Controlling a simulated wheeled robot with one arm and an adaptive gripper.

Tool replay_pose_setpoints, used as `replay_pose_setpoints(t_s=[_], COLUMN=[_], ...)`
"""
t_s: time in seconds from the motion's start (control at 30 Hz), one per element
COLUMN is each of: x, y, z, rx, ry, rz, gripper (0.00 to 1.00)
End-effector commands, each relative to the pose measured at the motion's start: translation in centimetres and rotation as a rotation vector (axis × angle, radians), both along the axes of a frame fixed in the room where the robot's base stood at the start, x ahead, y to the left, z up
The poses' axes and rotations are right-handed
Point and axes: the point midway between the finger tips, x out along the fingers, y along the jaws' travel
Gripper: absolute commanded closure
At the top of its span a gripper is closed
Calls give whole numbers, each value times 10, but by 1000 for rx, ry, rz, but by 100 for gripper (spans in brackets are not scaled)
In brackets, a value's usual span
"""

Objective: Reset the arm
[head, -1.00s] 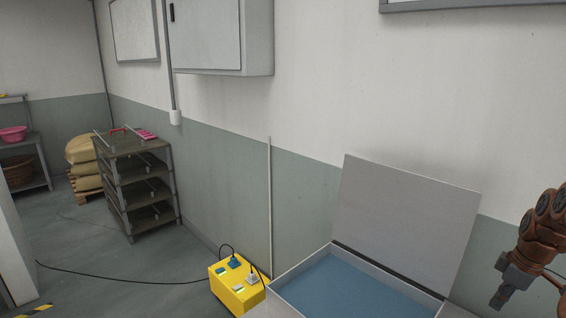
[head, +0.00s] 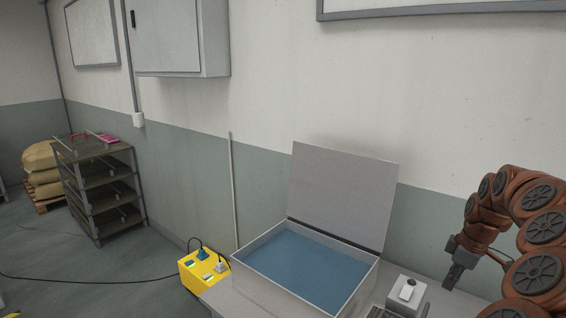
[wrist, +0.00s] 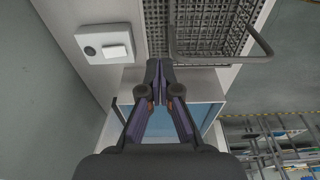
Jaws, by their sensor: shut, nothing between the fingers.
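My gripper (head: 452,279) hangs fingers down at the end of my orange-brown arm, to the right of the tank in the head view. In the wrist view my gripper (wrist: 160,68) has its fingers together with nothing between them. The tank (head: 243,280) is a white box with blue liquid inside, and its lid (head: 342,197) stands open against the wall. A small grey control box (head: 420,291) with a white switch sits right of the tank. It also shows in the wrist view (wrist: 92,52).
A wire mesh basket (wrist: 205,35) with a handle lies beside the control box in the wrist view. A yellow power box (head: 205,272) with plugs stands left of the tank. A grey shelf rack (head: 100,190) and sacks (head: 42,165) stand farther left. Floor between is clear apart from a cable.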

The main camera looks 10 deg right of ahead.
Motion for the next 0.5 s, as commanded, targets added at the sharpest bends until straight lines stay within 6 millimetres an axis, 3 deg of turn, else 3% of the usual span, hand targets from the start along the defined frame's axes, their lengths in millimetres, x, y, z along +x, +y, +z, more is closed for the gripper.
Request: replay_pose_setpoints(t_s=[0.27,0.5], x=[11,15], y=[47,109], z=[9,20], rx=[17,33], ry=[0,9], rz=[7,8], gripper=[100,100])
